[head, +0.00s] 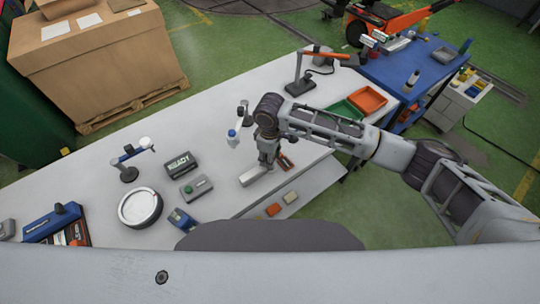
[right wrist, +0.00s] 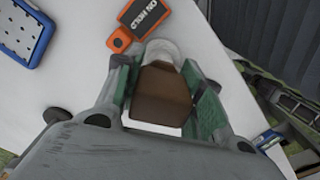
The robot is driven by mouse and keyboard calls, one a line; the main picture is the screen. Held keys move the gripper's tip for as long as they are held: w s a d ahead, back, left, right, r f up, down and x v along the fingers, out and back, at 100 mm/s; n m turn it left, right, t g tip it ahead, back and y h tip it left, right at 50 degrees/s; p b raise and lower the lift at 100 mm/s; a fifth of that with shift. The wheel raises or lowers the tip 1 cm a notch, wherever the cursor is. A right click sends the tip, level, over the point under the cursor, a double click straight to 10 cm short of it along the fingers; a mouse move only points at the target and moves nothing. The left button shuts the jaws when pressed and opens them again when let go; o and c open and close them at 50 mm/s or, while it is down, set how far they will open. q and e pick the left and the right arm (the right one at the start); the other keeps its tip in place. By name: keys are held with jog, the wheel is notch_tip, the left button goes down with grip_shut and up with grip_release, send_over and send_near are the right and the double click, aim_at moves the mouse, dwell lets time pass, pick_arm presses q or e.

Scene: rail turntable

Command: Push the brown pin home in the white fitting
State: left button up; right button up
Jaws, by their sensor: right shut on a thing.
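My right gripper (head: 267,164) points down at the front part of the white bench. In the right wrist view its green-padded fingers (right wrist: 160,80) are shut on the brown pin (right wrist: 160,94), a broad block-like piece between the pads. The rounded end of a white piece, likely the white fitting (right wrist: 161,50), shows just beyond the pin. I cannot tell how far the pin sits in it. In the head view a pale block (head: 254,176) lies beside the gripper's tip, and the pin is hidden. My left gripper is not in view.
An orange tray (head: 368,99) is at the right.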

jog(key=shift+f, duration=0.1)
jog(key=o, duration=1.2)
jog(key=shift+r, duration=5.95)
